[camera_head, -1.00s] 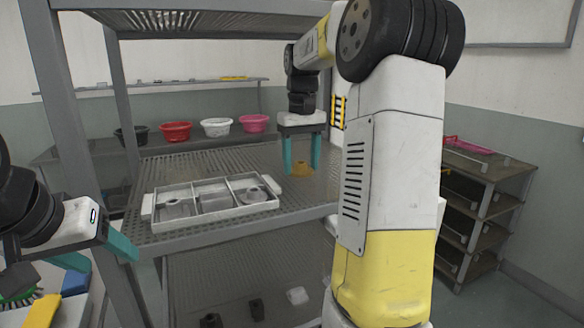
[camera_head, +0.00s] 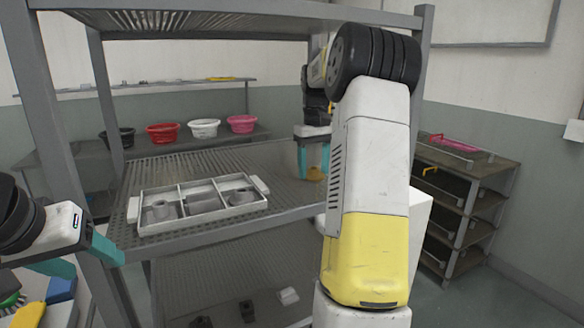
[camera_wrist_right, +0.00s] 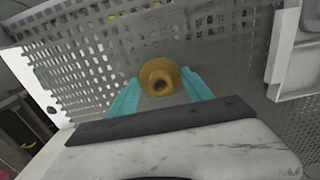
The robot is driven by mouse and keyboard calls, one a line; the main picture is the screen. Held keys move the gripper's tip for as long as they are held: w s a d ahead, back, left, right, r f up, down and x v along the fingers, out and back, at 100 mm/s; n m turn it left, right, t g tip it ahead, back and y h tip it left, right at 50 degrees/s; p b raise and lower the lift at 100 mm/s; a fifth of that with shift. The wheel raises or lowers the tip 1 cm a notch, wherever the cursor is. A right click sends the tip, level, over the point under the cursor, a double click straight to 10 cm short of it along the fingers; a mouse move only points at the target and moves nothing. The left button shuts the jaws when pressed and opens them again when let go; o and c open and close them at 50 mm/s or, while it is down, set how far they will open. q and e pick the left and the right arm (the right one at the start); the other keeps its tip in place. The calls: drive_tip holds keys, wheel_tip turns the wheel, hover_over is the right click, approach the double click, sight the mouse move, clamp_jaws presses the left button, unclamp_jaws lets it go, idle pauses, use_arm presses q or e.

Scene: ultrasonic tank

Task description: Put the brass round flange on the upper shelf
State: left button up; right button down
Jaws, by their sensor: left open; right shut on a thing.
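The brass round flange (camera_head: 315,173) is between the teal fingers of my right gripper (camera_head: 313,165), which is shut on it. In the right wrist view the flange (camera_wrist_right: 159,77) shows its round collar and central hole between the two fingertips (camera_wrist_right: 160,88), over the perforated shelf. Whether it touches the shelf I cannot tell. The upper shelf (camera_head: 215,158) is a grey perforated deck in a metal rack. My left gripper (camera_head: 90,258) is open and empty at the lower left, outside the rack.
A grey divided tray (camera_head: 165,227) with metal parts sits on the shelf, left of my right gripper. Several coloured bowls (camera_head: 204,128) stand on a ledge behind. Dark parts (camera_head: 247,310) lie on the lower deck. A rack post (camera_head: 60,130) stands near my left gripper.

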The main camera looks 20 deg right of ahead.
sight(314, 168)
drive_tip(key=shift+c, duration=2.2)
unclamp_jaws()
drive_tip(key=shift+f, duration=0.15)
wheel_tip(314, 168, up, 8)
drive_tip(key=shift+f, duration=0.1)
